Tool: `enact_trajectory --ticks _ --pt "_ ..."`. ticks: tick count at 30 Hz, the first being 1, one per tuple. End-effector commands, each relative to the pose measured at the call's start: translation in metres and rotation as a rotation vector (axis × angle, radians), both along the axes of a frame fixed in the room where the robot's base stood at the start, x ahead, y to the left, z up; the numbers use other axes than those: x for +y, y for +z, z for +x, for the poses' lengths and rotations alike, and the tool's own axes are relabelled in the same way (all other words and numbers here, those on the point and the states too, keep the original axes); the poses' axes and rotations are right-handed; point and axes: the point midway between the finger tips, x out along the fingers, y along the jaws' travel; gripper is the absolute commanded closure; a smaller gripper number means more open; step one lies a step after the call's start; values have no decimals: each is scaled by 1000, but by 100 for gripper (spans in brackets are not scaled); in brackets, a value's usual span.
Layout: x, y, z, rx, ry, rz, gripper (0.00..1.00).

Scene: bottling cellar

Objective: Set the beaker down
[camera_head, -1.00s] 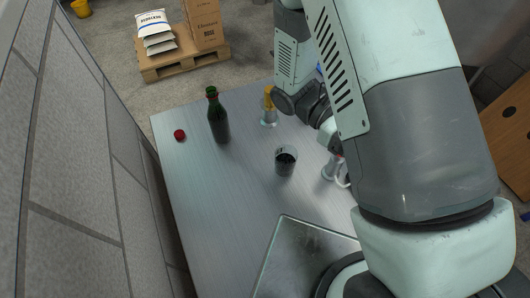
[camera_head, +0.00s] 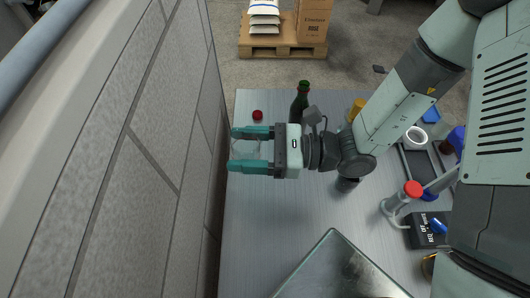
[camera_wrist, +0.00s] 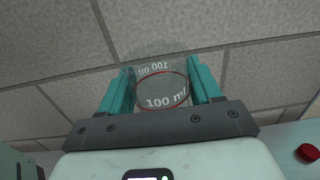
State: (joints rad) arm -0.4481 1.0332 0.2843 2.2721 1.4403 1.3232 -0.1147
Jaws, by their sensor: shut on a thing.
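My gripper (camera_head: 250,148) points left over the left edge of the table, toward the block wall. Its teal fingers are shut on a clear beaker (camera_wrist: 161,88), which shows in the wrist view between them. The beaker has white "100 ml" marking and a dark red ring line. It looks empty. In the head view the beaker (camera_head: 243,147) is faint between the fingers, and I cannot tell its exact height above the table.
The metal table (camera_head: 260,235) has clear room at its front left. A red cap (camera_head: 257,115) lies beyond my gripper, with a dark green bottle (camera_head: 299,103) to its right. A dark-filled glass (camera_head: 346,184) is partly under my arm. The block wall (camera_head: 150,150) runs along the left.

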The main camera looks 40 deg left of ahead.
Motion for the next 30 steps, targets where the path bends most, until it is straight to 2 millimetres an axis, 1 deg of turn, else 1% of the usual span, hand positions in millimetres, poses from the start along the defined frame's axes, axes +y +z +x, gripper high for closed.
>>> enact_trajectory --ticks 1,3,6,9,11,15,19,23,27,30 --pt "12 0 4 7 -79 -2 67" --pt "28 -1 14 9 -198 -2 67" --pt "48 -7 32 16 -374 -1 67" --pt "62 -17 53 21 -551 -2 67" --pt "68 -25 65 23 -652 -2 67" --pt "72 -46 92 20 -858 -8 67" --pt "71 -60 106 12 -978 -13 67" --pt "70 -78 112 6 -1021 -17 67" --pt "70 -105 112 3 -1023 -16 67" --pt "70 -120 111 4 -1022 -15 67"
